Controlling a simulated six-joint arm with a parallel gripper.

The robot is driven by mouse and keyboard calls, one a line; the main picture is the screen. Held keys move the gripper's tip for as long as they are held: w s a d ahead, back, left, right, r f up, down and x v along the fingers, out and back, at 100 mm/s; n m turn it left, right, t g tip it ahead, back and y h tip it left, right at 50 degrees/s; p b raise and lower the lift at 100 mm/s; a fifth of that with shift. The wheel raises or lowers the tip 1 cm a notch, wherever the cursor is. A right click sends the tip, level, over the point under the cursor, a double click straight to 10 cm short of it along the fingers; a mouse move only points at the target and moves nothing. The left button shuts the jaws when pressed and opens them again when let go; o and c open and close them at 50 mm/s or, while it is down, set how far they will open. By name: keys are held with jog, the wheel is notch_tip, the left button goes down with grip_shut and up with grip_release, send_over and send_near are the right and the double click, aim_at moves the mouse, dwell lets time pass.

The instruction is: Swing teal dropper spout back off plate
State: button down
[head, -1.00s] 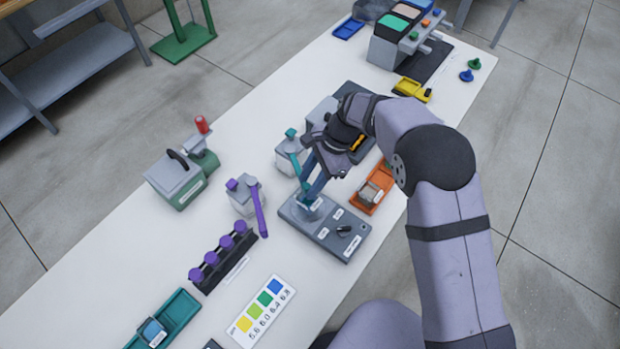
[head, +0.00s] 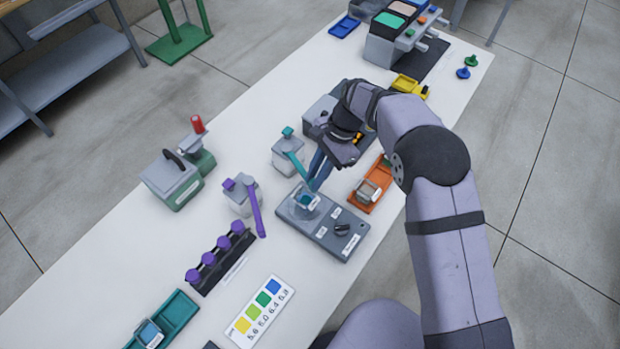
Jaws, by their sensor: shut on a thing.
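The teal dropper is a pale grey bottle (head: 285,157) with a teal cap, standing behind the grey plate (head: 337,240). Its teal spout (head: 298,167) slants down and right from the bottle toward the plate's back edge. A small clear cup with teal in it (head: 306,203) stands on the plate's back-left part. My gripper (head: 316,183) points down at the spout's free end, just behind the cup. It is shut on the spout; the fingers partly hide the tip, so I cannot tell whether the tip still overhangs the plate.
An orange tray (head: 378,180) holding a small block lies close to the right of my gripper. A purple dropper (head: 240,197) with its spout hanging forward stands to the left. A rack of purple knobs (head: 222,260) and a colour chart (head: 262,312) lie toward the front.

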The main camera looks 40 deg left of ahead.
jog(key=shift+w+d+n+h+b, duration=0.2)
jog(key=shift+w+n+h+b, duration=0.25)
jog(key=shift+w+n, duration=0.75)
jog(key=shift+w+d+n+h+b, duration=0.15)
jog(key=shift+w+n+h+b, duration=0.3)
jog(key=shift+w+n, duration=0.7)
jog(key=shift+w+r+m, duration=0.1)
jog(key=shift+w+m, duration=0.15)
jog(key=shift+w, duration=0.1)
jog(key=c, duration=1.7)
grip_release()
